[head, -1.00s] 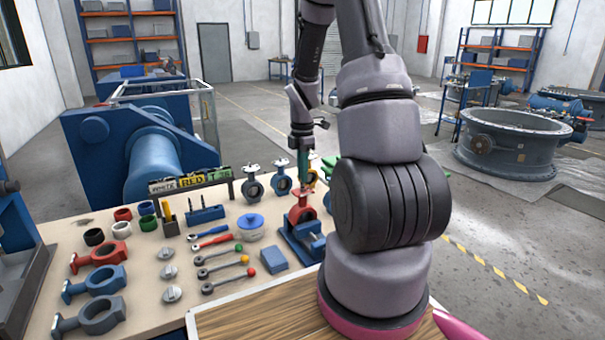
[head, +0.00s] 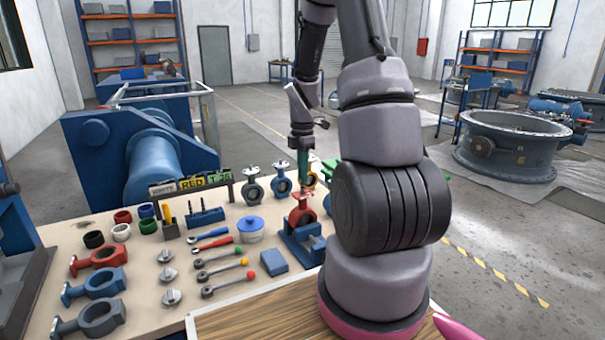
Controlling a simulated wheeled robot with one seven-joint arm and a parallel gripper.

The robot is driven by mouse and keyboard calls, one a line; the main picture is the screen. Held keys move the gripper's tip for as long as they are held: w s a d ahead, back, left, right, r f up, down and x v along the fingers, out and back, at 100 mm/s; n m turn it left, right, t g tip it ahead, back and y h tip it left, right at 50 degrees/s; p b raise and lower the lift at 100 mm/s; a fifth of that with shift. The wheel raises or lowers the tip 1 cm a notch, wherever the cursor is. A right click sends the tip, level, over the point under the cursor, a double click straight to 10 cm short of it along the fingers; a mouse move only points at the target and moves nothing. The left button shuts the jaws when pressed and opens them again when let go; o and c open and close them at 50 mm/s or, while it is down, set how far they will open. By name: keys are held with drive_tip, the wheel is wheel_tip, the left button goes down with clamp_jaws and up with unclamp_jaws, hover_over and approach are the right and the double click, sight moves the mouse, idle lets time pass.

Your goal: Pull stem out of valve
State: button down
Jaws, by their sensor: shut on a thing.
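A red valve body (head: 301,216) stands upright in a blue vise (head: 304,242) near the right end of the table. My gripper (head: 303,188) points straight down at the top of this valve, at its neck. It is shut on the valve's stem there, though the stem itself is too small and covered to make out. I cannot tell how far the stem sits in the valve.
Two more upright valves (head: 253,188) stand behind, left of my gripper. Rods with coloured knobs (head: 222,264), a blue block (head: 274,261), a blue-lidded jar (head: 249,230) and loose valve bodies (head: 100,258) lie on the table (head: 145,292). Air above the table's left is free.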

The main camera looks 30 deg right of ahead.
drive_tip(key=shift+r, duration=1.75)
idle(2.3)
drive_tip(key=shift+r, duration=2.95)
